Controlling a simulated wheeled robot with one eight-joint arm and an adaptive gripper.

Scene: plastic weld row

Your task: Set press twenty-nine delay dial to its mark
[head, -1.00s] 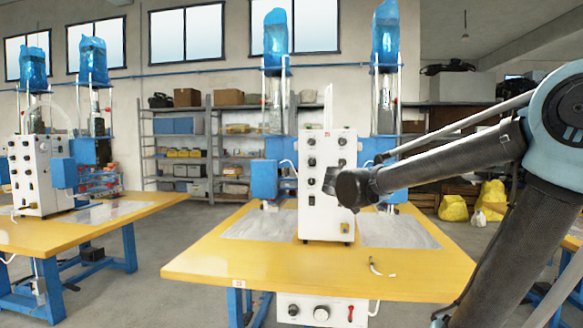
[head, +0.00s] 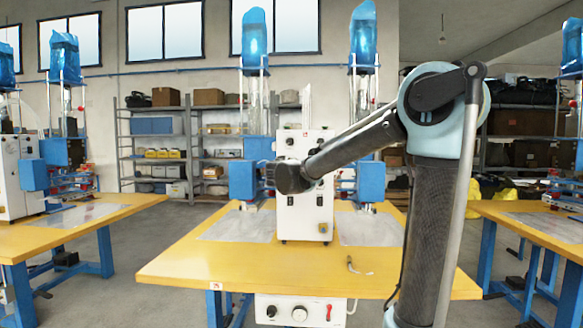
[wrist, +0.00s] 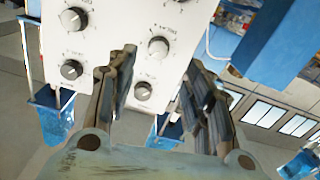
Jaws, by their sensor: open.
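A white control box (head: 306,222) with several dark knobs stands upright on the middle yellow table in the head view. My gripper (head: 277,177) is in front of the box's face and hides part of it. In the wrist view, my gripper (wrist: 162,62) is open and empty, its two fingers pointing at the white panel (wrist: 110,42). A knob (wrist: 159,47) and a lower knob (wrist: 143,90) show between or just beyond the fingers. Two more knobs, an upper one (wrist: 75,18) and a lower one (wrist: 72,69), lie to the left. Labels are too small to read, so I cannot tell which is the delay dial.
Blue press parts (head: 243,180) flank the box. A lower box (head: 300,311) with a knob hangs beneath. Similar tables stand left (head: 100,212) and right (head: 535,234).

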